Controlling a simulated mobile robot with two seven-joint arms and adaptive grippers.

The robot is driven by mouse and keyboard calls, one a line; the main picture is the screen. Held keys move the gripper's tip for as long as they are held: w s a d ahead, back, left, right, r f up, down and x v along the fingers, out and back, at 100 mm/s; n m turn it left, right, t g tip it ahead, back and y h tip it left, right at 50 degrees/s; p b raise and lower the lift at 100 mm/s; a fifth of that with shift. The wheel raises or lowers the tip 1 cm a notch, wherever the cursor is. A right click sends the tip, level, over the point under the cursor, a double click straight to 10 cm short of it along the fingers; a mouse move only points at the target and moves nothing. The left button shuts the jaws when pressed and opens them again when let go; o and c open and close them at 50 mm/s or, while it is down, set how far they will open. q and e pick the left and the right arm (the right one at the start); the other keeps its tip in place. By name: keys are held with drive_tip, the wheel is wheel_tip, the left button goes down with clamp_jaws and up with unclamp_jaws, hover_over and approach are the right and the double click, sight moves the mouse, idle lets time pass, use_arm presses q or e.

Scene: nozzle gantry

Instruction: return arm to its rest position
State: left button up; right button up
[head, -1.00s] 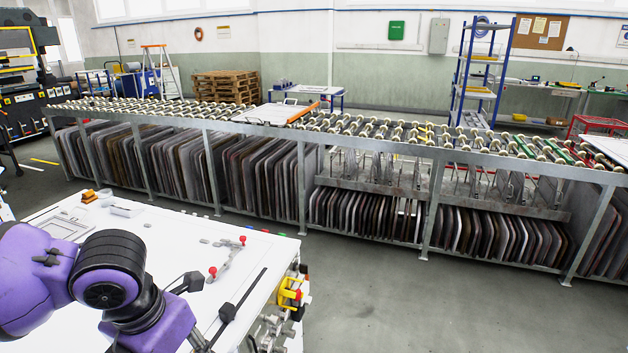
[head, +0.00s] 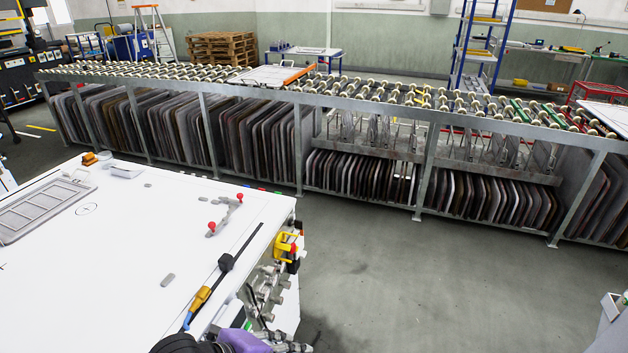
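One of my arms shows only as a black and purple piece at the bottom edge of the head view, over the near right corner of the white table (head: 110,270). I cannot tell which arm it is. No gripper fingers can be made out, and the rest of the arm is outside the picture. The table top carries a grey framed tray (head: 45,208), a bracket with red knobs (head: 226,212) and an orange-and-black tool (head: 201,298) near its right edge.
Yellow and metal fittings (head: 284,246) stick out from the table's right side. A long roller conveyor (head: 365,106) with plates racked below crosses the room behind. The grey floor (head: 400,285) between them is open. A pale box (head: 610,312) stands at the lower right.

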use_arm(q)
drive_tip(key=s+a+f+n+t+y, duration=0.1)
drive_tip(key=s+a+f+n+y, duration=0.2)
drive_tip(key=s+a+f+n, duration=0.4)
drive_tip(key=s+a+f+n+t+y, duration=0.2)
drive_tip(key=s+a+f+n, duration=0.5)
drive_tip(key=n, duration=0.9)
drive_tip(key=s+f+y, duration=0.1)
drive_tip(key=s+f, duration=0.2)
drive_tip(key=s, duration=0.1)
drive_tip(key=shift+s+f+n+y+p, duration=0.3)
drive_tip(key=shift+s+n+y, duration=0.1)
